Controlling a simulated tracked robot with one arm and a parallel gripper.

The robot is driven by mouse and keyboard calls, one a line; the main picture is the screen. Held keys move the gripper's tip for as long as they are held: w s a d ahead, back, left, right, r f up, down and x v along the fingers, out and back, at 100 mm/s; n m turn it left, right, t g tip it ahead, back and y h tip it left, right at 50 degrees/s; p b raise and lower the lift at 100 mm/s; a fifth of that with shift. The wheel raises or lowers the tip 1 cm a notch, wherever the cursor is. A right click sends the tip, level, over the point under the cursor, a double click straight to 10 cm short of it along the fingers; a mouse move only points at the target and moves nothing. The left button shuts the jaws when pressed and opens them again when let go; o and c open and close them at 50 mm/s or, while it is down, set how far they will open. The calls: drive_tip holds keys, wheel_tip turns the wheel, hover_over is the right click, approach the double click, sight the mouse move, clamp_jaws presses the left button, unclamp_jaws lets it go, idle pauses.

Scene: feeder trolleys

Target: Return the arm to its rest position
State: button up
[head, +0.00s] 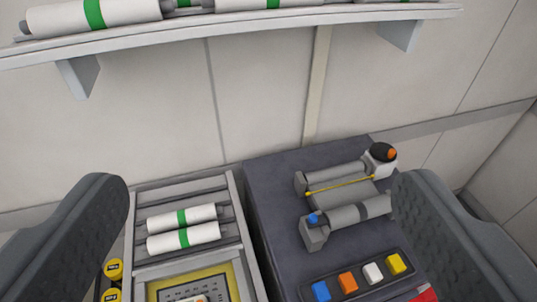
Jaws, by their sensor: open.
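My gripper (262,240) shows as two dark grey ribbed fingers at the lower left and lower right of the head view. The fingers are wide apart, with nothing held between them. Past them stand a trolley tray (236,200) and a dark cabinet top (272,180). The rest of my arm is out of view, so its posture cannot be told.
Two white rolls with green bands (183,238) lie in the tray. A grey roller device (345,195) and a row of coloured buttons (347,282) are on the cabinet. A wall shelf (250,24) with more rolls spans the top. Yellow caps (113,269) sit lower left.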

wheel_tip(320, 180, down, 13)
drive_tip(key=b, duration=1.2)
drive_tip(key=shift+b, duration=0.35)
drive_tip(key=shift+f, duration=0.1)
